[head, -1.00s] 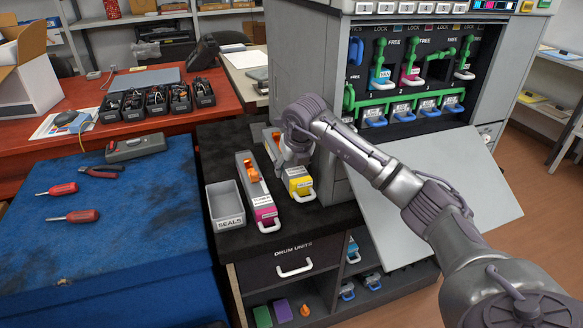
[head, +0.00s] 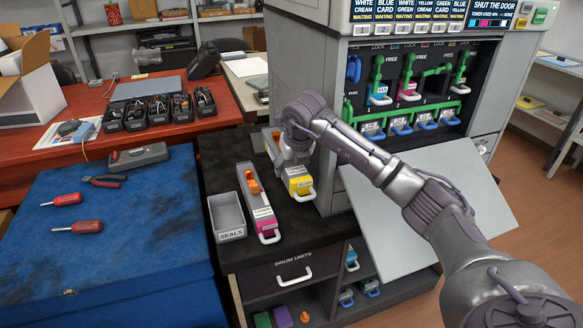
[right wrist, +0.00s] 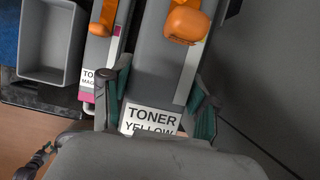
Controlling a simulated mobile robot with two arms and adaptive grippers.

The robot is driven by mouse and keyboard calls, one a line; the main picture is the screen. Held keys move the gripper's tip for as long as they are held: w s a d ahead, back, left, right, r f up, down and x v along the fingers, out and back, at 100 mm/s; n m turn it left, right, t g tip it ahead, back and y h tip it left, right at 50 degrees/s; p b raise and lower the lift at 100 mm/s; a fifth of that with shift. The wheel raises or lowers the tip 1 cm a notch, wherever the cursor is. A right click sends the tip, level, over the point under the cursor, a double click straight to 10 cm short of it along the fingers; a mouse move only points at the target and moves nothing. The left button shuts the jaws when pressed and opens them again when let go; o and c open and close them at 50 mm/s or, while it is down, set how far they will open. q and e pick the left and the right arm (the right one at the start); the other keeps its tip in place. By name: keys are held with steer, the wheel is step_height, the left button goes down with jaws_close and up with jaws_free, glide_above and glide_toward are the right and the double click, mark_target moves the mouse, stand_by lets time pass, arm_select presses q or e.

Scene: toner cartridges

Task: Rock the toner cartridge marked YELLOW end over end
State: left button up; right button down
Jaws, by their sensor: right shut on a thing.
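The toner cartridge marked YELLOW (head: 299,184) lies on the dark cabinet top, with a yellow end and a white handle toward the front. Its white label (right wrist: 150,120) and orange cap (right wrist: 186,24) show in the right wrist view. My right gripper (head: 292,163) is over this cartridge. In the right wrist view the two fingers (right wrist: 158,108) sit on either side of its body, shut on it near the label. Whether the cartridge is lifted at all I cannot tell. My left gripper is not in view.
The magenta toner cartridge (head: 264,214) lies close on the left, with the grey SEALS bin (head: 227,218) beyond it. The printer (head: 325,150) stands close on the right, its door panel (head: 425,200) hanging open. The cabinet's front edge is near.

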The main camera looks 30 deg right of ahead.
step_height(320, 180, up, 5)
steer(key=p, duration=0.3)
steer(key=shift+f, duration=0.15)
steer(key=shift+r+p, duration=0.45)
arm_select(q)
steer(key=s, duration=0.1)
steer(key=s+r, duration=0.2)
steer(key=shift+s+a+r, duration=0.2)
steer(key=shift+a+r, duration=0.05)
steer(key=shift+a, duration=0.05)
arm_select(e)
steer(key=shift+f, duration=0.1)
